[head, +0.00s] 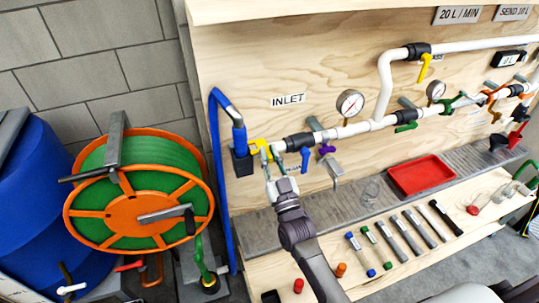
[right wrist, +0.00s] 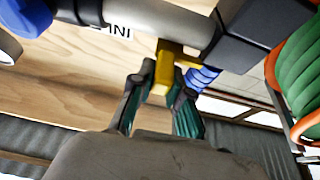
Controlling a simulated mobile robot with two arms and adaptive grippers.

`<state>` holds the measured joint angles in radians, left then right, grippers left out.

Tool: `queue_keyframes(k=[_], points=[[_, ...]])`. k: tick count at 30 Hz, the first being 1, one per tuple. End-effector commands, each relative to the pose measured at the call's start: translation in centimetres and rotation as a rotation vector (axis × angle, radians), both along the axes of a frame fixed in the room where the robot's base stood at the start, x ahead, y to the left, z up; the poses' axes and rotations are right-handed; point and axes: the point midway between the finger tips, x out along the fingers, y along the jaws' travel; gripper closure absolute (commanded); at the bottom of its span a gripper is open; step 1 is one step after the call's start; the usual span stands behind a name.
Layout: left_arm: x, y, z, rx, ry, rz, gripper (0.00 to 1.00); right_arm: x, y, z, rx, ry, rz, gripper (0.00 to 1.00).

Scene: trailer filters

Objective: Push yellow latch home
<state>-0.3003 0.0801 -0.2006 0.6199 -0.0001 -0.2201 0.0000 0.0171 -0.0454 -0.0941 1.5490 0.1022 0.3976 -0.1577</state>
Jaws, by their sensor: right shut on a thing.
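The yellow latch (head: 257,146) sits on the inlet pipe at the left end of the plywood panel, beside a dark blue-black block (head: 241,161). My right gripper (head: 270,153) reaches up to it from below. In the right wrist view the latch (right wrist: 161,76) is between the fingertips of my right gripper (right wrist: 163,86), which is shut on it. The latch's top is partly hidden by the grey pipe there. My left gripper is not in view.
A blue hose (head: 217,180) runs down left of the latch. A blue valve handle (head: 305,159) hangs just to its right. An orange and green hose reel (head: 137,205) stands at left. Below, the bench holds a red tray (head: 421,175) and several filters.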

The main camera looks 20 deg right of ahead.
Motion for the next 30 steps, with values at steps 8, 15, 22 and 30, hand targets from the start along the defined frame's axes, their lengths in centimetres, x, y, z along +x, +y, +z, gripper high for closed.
queue_keyframes(k=[8,15,22,30], points=[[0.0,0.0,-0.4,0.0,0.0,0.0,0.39,-0.1,2.3,-0.1,0.004,0.0,0.002,1.0],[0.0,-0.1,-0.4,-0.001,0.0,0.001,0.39,-0.1,2.6,0.0,-0.001,0.001,0.003,1.0],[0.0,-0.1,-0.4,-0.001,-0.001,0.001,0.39,-0.1,2.5,0.0,0.0,0.001,0.002,0.58],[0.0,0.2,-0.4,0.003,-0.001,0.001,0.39,-0.3,2.4,-0.1,0.0,0.001,0.001,0.58]])
